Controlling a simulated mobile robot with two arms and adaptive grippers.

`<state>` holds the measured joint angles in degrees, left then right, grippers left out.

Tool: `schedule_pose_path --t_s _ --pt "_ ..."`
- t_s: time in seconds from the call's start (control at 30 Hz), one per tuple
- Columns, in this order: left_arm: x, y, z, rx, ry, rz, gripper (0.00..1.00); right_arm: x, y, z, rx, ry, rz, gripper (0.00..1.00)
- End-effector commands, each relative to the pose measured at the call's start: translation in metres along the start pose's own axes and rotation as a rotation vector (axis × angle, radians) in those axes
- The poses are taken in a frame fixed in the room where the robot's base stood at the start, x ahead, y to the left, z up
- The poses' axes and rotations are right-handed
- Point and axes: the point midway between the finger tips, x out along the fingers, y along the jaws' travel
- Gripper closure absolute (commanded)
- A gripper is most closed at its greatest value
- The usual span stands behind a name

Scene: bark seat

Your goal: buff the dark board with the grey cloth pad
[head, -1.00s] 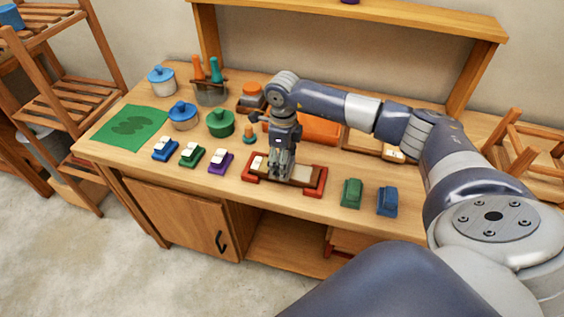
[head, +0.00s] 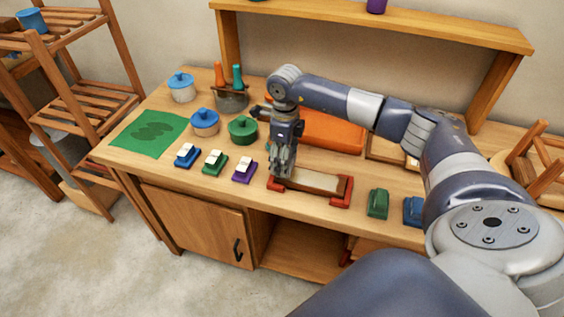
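The dark board (head: 343,187) lies on the bench between red corner holders, with a broad pale area (head: 318,180) across its middle. My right gripper (head: 283,172) points down at the board's left end, low over it or touching it. Its fingers look close together, but whether they hold anything is too small to tell. I cannot make out the grey cloth pad; it may be hidden at the fingertips. My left gripper is not in view.
Blue, green and purple blocks with pale tops (head: 214,161) stand left of the board. Green (head: 377,203) and blue blocks stand to its right. Lidded pots (head: 243,129) and an orange tray (head: 333,132) are behind. A green mat (head: 148,134) lies at far left.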

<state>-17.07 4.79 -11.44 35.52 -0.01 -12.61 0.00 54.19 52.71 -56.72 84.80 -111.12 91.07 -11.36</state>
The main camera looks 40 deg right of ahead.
Motion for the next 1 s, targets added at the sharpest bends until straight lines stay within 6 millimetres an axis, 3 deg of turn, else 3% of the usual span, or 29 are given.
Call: schedule_pose_path --t_s 0.53,1.0 --pt "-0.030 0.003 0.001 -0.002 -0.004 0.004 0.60 -0.050 -0.010 -0.010 0.009 0.003 0.002 0.52" --pt "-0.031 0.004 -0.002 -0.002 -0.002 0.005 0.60 -0.053 -0.011 -0.011 0.009 0.004 0.003 0.52"
